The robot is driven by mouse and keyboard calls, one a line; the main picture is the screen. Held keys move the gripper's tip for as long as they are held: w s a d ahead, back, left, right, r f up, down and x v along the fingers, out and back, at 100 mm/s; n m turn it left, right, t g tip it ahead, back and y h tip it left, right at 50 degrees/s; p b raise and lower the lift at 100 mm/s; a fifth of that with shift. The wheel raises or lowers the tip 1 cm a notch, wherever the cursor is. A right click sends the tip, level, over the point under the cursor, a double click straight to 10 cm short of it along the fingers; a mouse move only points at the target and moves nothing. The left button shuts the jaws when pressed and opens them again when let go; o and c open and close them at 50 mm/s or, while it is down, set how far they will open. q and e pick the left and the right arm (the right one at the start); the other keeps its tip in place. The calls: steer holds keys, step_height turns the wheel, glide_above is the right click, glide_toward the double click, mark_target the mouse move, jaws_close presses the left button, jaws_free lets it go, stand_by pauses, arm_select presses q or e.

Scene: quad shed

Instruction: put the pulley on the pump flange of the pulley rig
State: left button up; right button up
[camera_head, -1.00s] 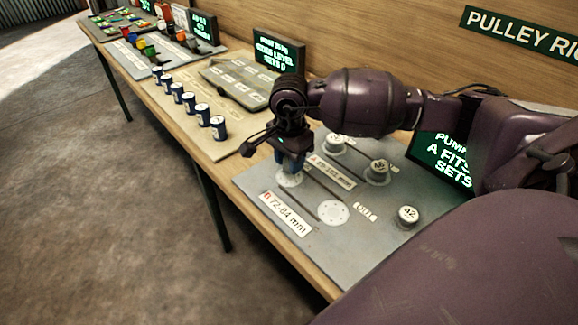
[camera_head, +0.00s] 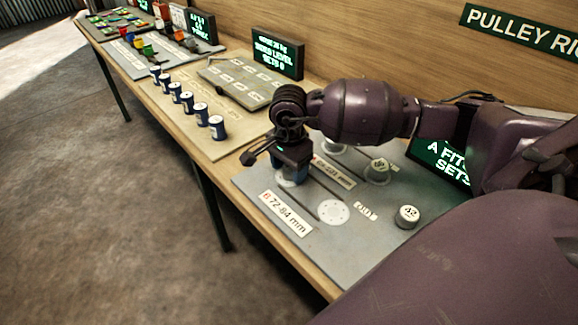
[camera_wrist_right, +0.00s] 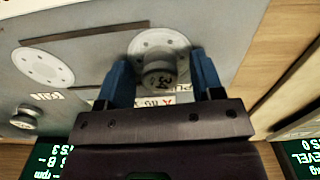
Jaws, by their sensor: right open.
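My right gripper (camera_head: 291,168) is open, pointing down over a white flange disc (camera_head: 288,183) near the left edge of the grey rig board. In the right wrist view its blue fingers (camera_wrist_right: 161,82) stand either side of a small grey pulley (camera_wrist_right: 160,72), with a visible gap at the sides. The pulley appears to rest on the white disc (camera_wrist_right: 160,40); its exact seating is hard to tell. In the head view the gripper hides this pulley. My left gripper is not visible.
Other grey pulleys stand on the board, one marked 42 (camera_head: 407,216) and another (camera_head: 378,171) behind it. A green text screen (camera_head: 440,160) stands at the back. Several blue cans (camera_head: 187,103) stand in a row to the left. The board's front middle is clear.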

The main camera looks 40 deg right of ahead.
mark_target(289, 168)
step_height(289, 168, up, 12)
steer(key=p, duration=0.1)
steer(key=shift+r, duration=0.2)
stand_by(0.5)
steer(key=shift+f, duration=0.1)
